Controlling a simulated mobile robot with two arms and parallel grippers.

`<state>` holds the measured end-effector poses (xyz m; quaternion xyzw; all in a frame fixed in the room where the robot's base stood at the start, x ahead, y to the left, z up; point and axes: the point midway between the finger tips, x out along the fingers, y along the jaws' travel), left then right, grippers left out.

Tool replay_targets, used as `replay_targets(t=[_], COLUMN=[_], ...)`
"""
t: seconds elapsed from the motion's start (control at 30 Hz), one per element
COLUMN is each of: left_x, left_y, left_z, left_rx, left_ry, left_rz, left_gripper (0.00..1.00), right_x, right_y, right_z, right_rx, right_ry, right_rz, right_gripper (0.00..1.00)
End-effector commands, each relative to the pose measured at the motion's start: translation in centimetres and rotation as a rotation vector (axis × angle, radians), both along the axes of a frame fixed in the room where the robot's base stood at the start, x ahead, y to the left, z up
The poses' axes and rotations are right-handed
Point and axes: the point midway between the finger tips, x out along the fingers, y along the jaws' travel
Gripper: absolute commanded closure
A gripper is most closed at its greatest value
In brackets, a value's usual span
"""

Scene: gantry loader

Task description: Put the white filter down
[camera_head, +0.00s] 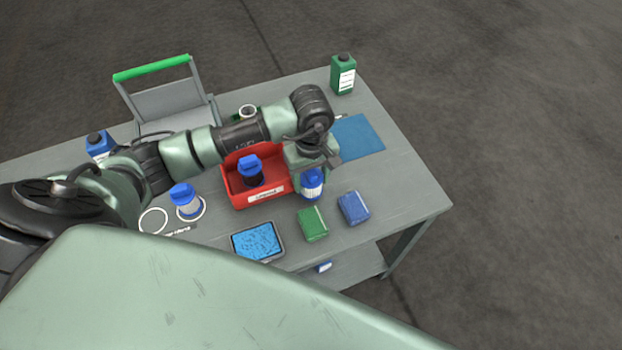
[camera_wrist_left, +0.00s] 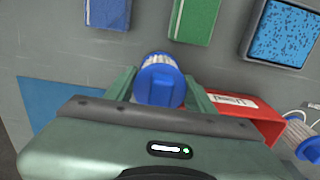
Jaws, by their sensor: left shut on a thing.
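My left gripper (camera_head: 311,169) is shut on a white filter (camera_head: 312,189) with a blue cap. In the left wrist view the filter's blue cap (camera_wrist_left: 159,86) sits between the two green fingers (camera_wrist_left: 160,90), with white pleats beyond it. The filter is just right of the red bin, behind the green box. I cannot tell whether its bottom touches the table. A second white filter with a blue cap (camera_head: 187,206) stands in a white ring at the left. The ring (camera_head: 153,221) beside it is empty. My right gripper is not in view.
The red bin (camera_head: 279,197) holds a dark, blue-capped filter (camera_head: 250,172). A green box (camera_head: 312,224), a blue box (camera_head: 353,208) and a blue-filled tray (camera_head: 257,242) lie along the front. A blue mat (camera_head: 358,139) lies behind right. A green bottle (camera_head: 343,76) stands at the back.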

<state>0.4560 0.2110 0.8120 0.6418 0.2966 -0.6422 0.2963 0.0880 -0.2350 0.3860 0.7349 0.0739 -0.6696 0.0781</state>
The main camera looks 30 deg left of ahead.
Motion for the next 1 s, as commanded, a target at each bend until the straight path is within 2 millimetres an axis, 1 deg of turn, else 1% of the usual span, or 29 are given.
replay_targets(t=[0.03, 0.1, 0.33, 0.47, 0.5, 0.53, 0.57, 0.87, 0.97, 1.0], left_x=[-0.1, -0.1, 0.0, 0.0, 0.0, 0.0, 0.0, 0.0, 0.0, 0.1], left_y=[-0.1, -0.1, 0.0, 0.0, 0.0, 0.0, 0.0, 0.0, -0.1, 0.0], left_z=[-0.7, -1.2, -1.3, -1.7, -1.6, -1.5, -1.5, -1.5, -1.0, -0.8], left_rx=[-0.002, -0.001, -0.001, -0.001, -0.001, -0.001, -0.001, -0.001, -0.001, -0.001], left_ry=[0.003, 0.001, -0.001, -0.002, -0.002, -0.001, -0.001, -0.001, 0.001, -0.002], left_rz=[0.0, -0.001, -0.002, -0.002, -0.002, -0.002, -0.001, -0.001, -0.001, -0.002], left_gripper=[0.89, 0.89, 0.89, 0.89, 0.38, 0.3, 0.25, 0.25, 0.25, 0.25], right_x=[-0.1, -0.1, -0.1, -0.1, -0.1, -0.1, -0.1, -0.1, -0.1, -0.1], right_y=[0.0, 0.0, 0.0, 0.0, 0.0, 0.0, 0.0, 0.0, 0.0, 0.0], right_z=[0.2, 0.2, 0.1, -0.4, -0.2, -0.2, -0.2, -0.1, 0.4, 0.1], right_rx=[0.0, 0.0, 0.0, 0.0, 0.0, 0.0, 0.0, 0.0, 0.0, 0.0], right_ry=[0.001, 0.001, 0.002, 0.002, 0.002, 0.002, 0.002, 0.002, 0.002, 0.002], right_rz=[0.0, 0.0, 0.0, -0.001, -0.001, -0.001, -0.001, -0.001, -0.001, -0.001], right_gripper=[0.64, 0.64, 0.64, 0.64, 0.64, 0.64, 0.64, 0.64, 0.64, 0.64])
